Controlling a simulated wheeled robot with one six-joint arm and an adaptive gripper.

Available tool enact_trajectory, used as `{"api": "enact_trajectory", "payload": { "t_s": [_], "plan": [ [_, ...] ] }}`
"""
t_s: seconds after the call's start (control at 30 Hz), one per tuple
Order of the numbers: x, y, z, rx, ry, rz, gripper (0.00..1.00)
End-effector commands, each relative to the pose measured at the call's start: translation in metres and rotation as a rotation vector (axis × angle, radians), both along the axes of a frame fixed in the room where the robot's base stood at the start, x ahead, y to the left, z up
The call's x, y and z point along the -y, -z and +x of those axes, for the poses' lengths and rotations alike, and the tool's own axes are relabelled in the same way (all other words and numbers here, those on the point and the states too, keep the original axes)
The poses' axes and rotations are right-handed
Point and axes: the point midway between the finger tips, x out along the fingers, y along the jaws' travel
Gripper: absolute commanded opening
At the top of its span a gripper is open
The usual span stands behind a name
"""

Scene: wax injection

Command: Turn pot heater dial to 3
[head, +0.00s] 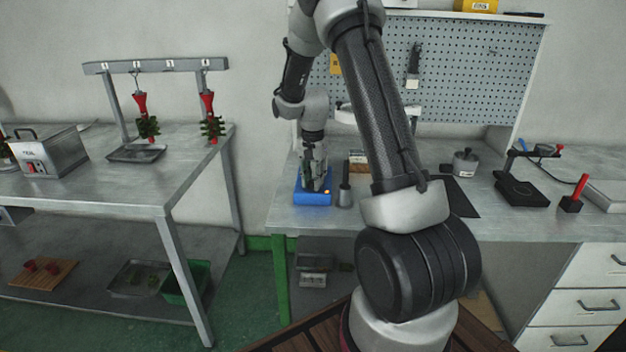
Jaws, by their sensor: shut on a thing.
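The pot heater (313,200) looks to be the small blue box at the left front part of the right-hand workbench. A small orange light shows on its front right. My gripper (315,184) points straight down over the blue box, with its fingers at the box's top. It is shut on what appears to be the dial. The fingers hide the dial, so its number and pointer cannot be read.
A dark-handled tool (344,187) stands close to the right of the heater. A small box (358,161) sits behind. A grey lidded pot (465,162) stands further right, near a black stand (522,190) and a red-handled tool (576,194). The bench's front edge (300,228) is close.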

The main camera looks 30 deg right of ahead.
Motion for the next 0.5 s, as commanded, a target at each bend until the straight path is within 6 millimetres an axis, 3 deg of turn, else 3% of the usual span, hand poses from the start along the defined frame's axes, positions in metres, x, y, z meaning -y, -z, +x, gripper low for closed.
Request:
{"api": "enact_trajectory", "payload": {
  "t_s": [0.43, 0.47, 0.5],
  "plan": [
    [0.0003, -0.001, 0.0013, 0.004, 0.01, -0.001, 0.01],
    [0.0003, -0.001, 0.0013, 0.004, 0.01, -0.001, 0.27],
    [0.0003, -0.001, 0.0013, 0.004, 0.01, -0.001, 0.34]
  ]
}}
